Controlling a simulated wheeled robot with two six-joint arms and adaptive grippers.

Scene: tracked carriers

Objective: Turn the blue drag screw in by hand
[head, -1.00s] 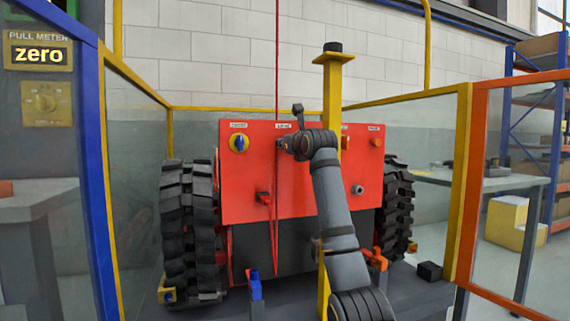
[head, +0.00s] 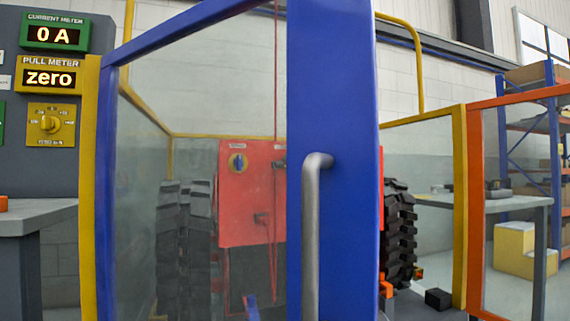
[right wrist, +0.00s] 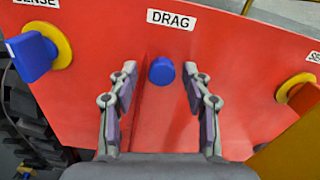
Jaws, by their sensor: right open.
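In the right wrist view, the blue drag screw (right wrist: 162,71) is a small round blue head on the red panel (right wrist: 225,50), under the DRAG label (right wrist: 172,19). My right gripper (right wrist: 160,80) is open. Its fingertips sit on the left and right of the screw head, with a visible gap on each side. In the head view, the red panel (head: 235,205) shows through the clear pane, partly covered by a blue post (head: 345,70). The drag screw and my right gripper cannot be made out there. My left gripper is in neither current view.
The blue-framed door with a grey handle (head: 311,230) crosses the head view. A blue knob (right wrist: 33,55) on a yellow disc is left of the screw. Another yellow disc (right wrist: 293,86) is on the right. The pull meter (head: 50,78) reads zero and the current meter (head: 52,35) 0 A.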

